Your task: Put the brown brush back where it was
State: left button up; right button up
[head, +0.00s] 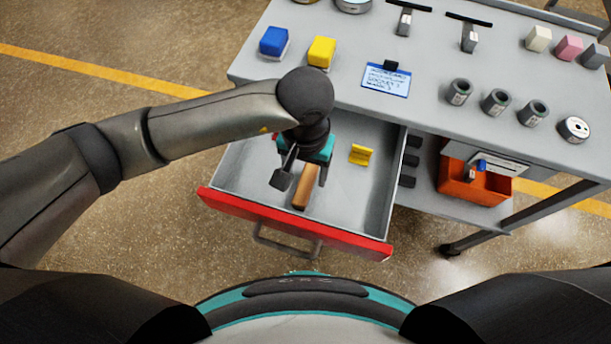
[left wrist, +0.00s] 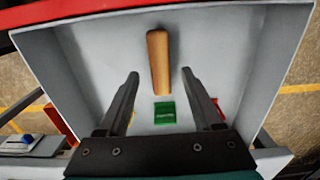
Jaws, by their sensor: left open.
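The brown brush shows as a wooden, light-brown handle (head: 306,190) inside the open drawer (head: 230,176), near its red front. In the left wrist view the brown handle (left wrist: 158,62) lies on the drawer floor, its lower end close to a green label (left wrist: 165,112). I cannot see bristles in either view. My left gripper (head: 302,178) is over the drawer, open, with its fingers pointing down. In the left wrist view the open fingers (left wrist: 160,74) appear on either side of the handle, apart from it. My right gripper is in neither view.
The table top (head: 420,130) above holds blue and yellow blocks, a blue-edged card (head: 387,80) and several grey cylinders. An orange bin (head: 470,188) sits on the lower shelf at right.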

aim_at(305, 182)
pick_arm(q)
notch_tip(305, 182, up, 7)
jog(key=shift+p, duration=0.35)
